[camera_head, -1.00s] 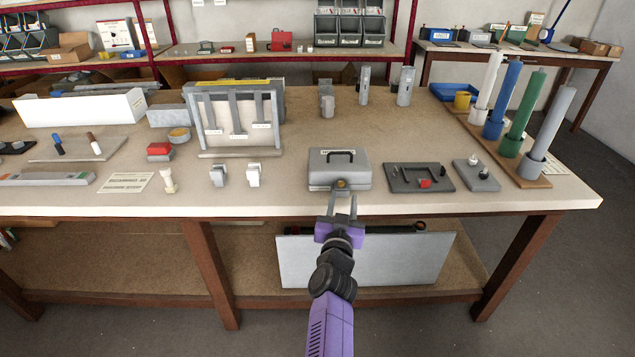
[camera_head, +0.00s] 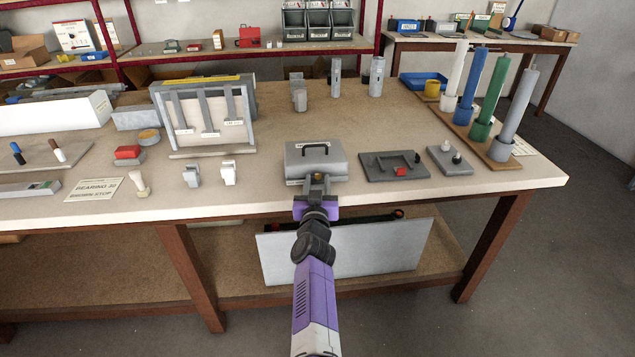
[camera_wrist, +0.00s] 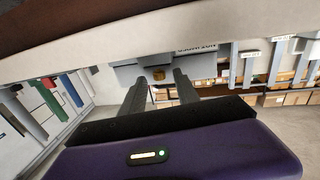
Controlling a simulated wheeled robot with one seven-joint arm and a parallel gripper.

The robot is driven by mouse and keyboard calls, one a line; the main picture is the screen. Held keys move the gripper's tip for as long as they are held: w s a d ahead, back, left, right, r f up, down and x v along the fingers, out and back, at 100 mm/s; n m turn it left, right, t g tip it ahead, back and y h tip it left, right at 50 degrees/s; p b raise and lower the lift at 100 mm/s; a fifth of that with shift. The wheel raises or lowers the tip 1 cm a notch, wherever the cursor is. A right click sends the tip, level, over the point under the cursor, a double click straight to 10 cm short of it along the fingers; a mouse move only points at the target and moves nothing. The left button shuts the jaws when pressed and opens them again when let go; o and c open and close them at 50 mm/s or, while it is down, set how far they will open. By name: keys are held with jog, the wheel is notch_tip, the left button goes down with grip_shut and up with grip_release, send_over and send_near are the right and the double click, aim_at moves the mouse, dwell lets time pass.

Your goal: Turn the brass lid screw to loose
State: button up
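The grey box (camera_head: 316,163) with a black handle on its lid sits near the front edge of the bench. The brass lid screw (camera_wrist: 158,74) is on the box's front side, seen in the upside-down wrist view. In the head view my fingers largely cover the screw. My gripper (camera_head: 313,186) is in front of the box. In the wrist view my gripper (camera_wrist: 160,80) is open, with one finger to each side of the screw and visible gaps between. I cannot tell whether the fingertips reach as deep as the screw.
A dark plate (camera_head: 394,165) with a red block and a smaller grey plate (camera_head: 450,160) lie right of the box. White and grey small pieces (camera_head: 228,173) stand left. The bench front edge (camera_head: 400,197) runs just below my gripper. A grey panel (camera_head: 345,250) leans beneath.

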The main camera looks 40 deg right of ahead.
jog(key=shift+w+d, duration=0.35)
jog(key=shift+d, duration=0.05)
jog(key=shift+c, duration=0.3)
grip_shut()
jog(key=shift+s+d+f+n+t+y+b, duration=0.1)
jog(key=shift+n+t+y+b, duration=0.2)
jog(key=shift+b, duration=0.05)
